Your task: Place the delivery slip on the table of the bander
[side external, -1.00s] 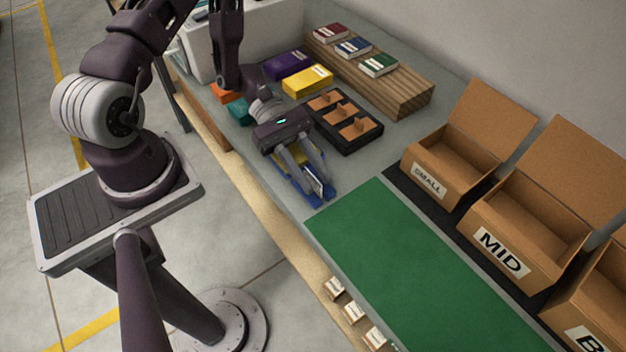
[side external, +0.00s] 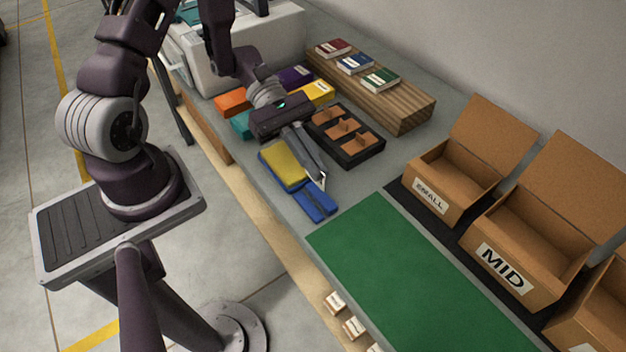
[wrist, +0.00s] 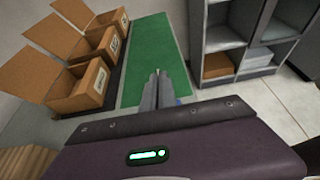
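My gripper (side external: 318,177) is above the grey table, just right of a blue holder (side external: 316,204) with a yellow block (side external: 284,165) on it. Its fingers are close together, with a thin white piece (side external: 323,181) at their tips that looks like the delivery slip. The wrist view shows the fingers (wrist: 157,77) nearly together, with only a small pale edge between them. A pale boxy machine (side external: 262,42) at the back left looks like the bander; my arm hides part of it.
A black tray with brown dividers (side external: 374,158) lies right of my gripper, before a wooden stand (side external: 411,115) with several books. Purple, yellow, orange and teal blocks (side external: 232,102) sit near the machine. A clear green mat (side external: 400,270) and open cardboard boxes (side external: 520,250) lie to the right.

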